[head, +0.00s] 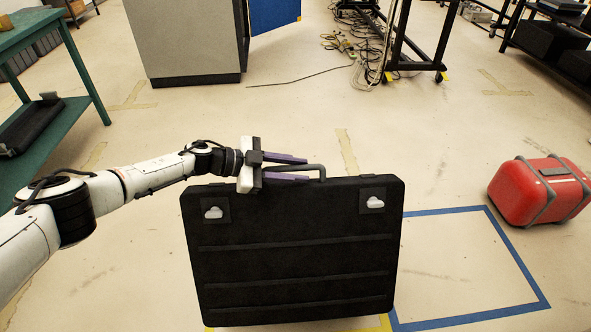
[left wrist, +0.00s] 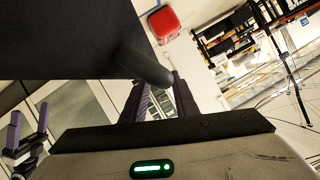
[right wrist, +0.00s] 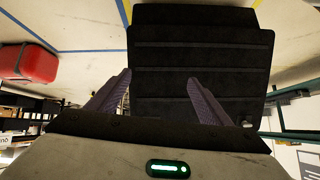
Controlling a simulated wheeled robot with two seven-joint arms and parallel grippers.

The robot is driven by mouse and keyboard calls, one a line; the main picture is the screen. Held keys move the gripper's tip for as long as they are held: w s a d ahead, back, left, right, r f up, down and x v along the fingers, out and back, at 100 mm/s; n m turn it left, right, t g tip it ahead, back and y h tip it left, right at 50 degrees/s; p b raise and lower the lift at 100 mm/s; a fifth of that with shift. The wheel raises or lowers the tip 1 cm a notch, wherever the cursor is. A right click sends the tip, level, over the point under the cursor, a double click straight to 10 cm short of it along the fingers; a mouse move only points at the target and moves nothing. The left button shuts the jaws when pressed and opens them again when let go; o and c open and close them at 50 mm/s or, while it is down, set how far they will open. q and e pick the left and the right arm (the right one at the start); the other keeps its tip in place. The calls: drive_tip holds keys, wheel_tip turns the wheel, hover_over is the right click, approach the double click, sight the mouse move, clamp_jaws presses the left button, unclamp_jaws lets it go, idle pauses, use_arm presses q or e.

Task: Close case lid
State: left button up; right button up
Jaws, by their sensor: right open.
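The black case (head: 292,235) stands before me with a broad ribbed face toward the head camera. Two white latches (head: 213,212) (head: 375,202) show near its top corners. Its grey handle (head: 318,168) is on the top edge. My left gripper (head: 288,168) is at the handle, its purple fingers close together on either side of the bar. The handle also shows large in the left wrist view (left wrist: 145,65). My right gripper (right wrist: 160,85) is open and empty, with the ribbed black panel (right wrist: 195,65) beyond its fingers. It is outside the head view. The case's inside is hidden.
A red case (head: 540,188) lies on the floor to the right. Blue tape (head: 515,255) marks a bare floor area beside the black case. A green table (head: 60,115) stands at the left, a grey cabinet (head: 185,40) and a cable tangle behind.

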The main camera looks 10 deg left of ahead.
use_arm(q)
drive_tip(key=shift+o, duration=0.2)
drive_tip(key=p+v, duration=0.2)
drive_tip(key=v, duration=0.7)
drive_tip(key=shift+s+a+r+p, duration=0.2)
drive_tip(key=shift+s+a+p, duration=0.1)
drive_tip(key=shift+a, duration=0.3)
use_arm(e)
drive_tip(key=shift+d+r, duration=0.15)
drive_tip(key=shift+r, duration=0.3)
use_arm(q)
drive_tip(key=shift+d, duration=0.1)
